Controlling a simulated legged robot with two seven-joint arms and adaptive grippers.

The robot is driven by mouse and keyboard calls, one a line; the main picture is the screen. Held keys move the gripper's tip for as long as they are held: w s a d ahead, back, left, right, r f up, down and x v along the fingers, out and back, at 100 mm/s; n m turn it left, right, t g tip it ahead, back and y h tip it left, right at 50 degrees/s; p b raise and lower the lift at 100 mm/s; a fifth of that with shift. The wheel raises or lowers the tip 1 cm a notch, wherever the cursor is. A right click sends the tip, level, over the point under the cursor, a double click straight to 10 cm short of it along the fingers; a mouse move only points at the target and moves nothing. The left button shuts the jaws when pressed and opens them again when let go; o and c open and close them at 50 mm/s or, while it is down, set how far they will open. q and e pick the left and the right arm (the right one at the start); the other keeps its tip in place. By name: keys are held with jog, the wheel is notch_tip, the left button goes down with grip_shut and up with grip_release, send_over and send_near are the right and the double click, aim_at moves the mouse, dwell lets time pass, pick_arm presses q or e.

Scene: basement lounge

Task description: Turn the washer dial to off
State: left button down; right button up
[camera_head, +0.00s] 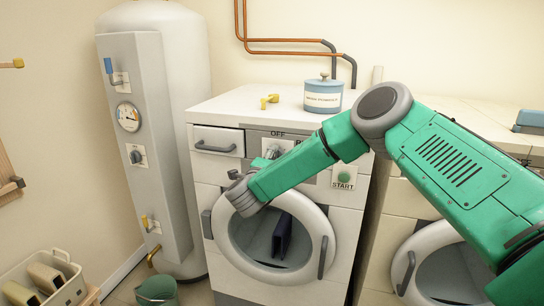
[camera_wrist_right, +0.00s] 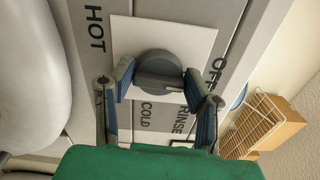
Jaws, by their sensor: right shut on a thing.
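The washer (camera_head: 262,285) is white with a round door, and its control panel sits above the door. The washer dial (camera_wrist_right: 158,68) is a dark grey round knob with a raised ridge, on a white plate. OFF, HOT, COLD and RINSE are printed around it in the right wrist view. My right gripper (camera_wrist_right: 158,82) has its two fingers on opposite sides of the dial, shut on it. In the head view the right gripper (camera_head: 268,158) is at the panel below the OFF label and mostly hides the dial. I cannot tell which label the ridge marks. My left gripper is not in view.
A START button (camera_head: 344,177) is right of the dial. A blue canister (camera_head: 323,97) and a yellow object (camera_head: 270,101) stand on the washer top. A water heater (camera_head: 185,120) stands left, and a second machine (camera_head: 432,245) right, partly behind my right arm.

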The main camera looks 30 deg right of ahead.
jog(key=shift+f+n, duration=0.15)
jog(key=shift+n, duration=0.55)
jog(key=o, duration=1.1)
jog(key=shift+o, duration=0.2)
jog(key=shift+w+d+f, duration=0.1)
jog(key=shift+d, duration=0.05)
jog(key=v, duration=1.2)
jog(key=shift+w+f, duration=0.1)
jog(key=shift+f, duration=0.05)
